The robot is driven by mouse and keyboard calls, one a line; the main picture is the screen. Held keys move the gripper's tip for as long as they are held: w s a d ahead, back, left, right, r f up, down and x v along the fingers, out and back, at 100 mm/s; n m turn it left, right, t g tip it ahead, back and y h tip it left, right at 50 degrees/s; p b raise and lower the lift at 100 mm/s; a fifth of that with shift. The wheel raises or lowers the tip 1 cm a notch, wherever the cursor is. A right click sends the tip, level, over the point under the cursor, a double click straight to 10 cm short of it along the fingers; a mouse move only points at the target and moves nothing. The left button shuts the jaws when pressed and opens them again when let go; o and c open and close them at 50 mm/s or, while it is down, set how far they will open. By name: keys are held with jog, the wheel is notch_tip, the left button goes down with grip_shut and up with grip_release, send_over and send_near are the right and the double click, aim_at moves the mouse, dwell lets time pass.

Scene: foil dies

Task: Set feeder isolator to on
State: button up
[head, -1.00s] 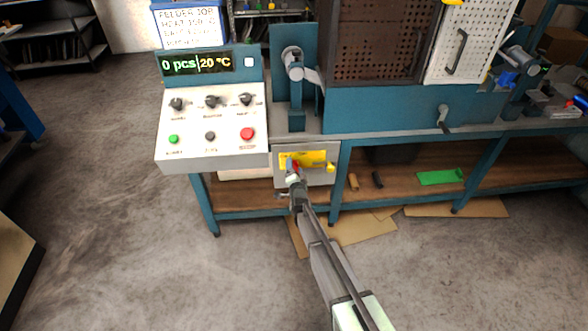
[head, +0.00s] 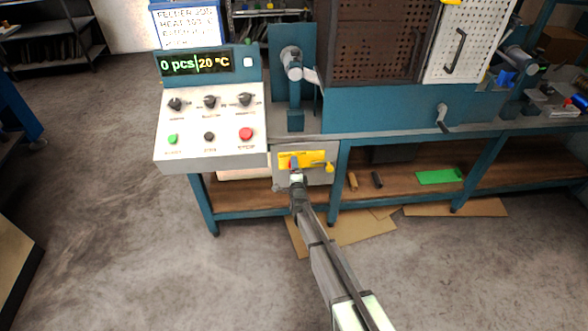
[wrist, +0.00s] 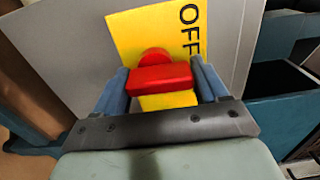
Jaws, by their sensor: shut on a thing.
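The feeder isolator is a grey box with a yellow plate (head: 308,158) and a red handle (head: 292,162), below the bench top and right of the control panel. In the wrist view, the red handle (wrist: 160,78) lies across the picture, between the blue fingers of my gripper (wrist: 158,86). My gripper (head: 296,174) is shut on this handle. The word OFF, turned sideways, shows on the yellow plate (wrist: 191,32) to the right of the handle. Any ON mark is hidden or too small to read.
The control panel (head: 212,146) with knobs and buttons stands above left. Its display (head: 194,65) reads 0 pcs, 20 °C. A small yellow knob (head: 329,168) sits at the plate's right. A bench leg (head: 337,190) stands just right of the box. Open floor lies in front.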

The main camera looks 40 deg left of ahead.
dwell(0.3)
jog(key=o, duration=1)
jog(key=v, duration=1.4)
jog(key=shift+a, duration=0.1)
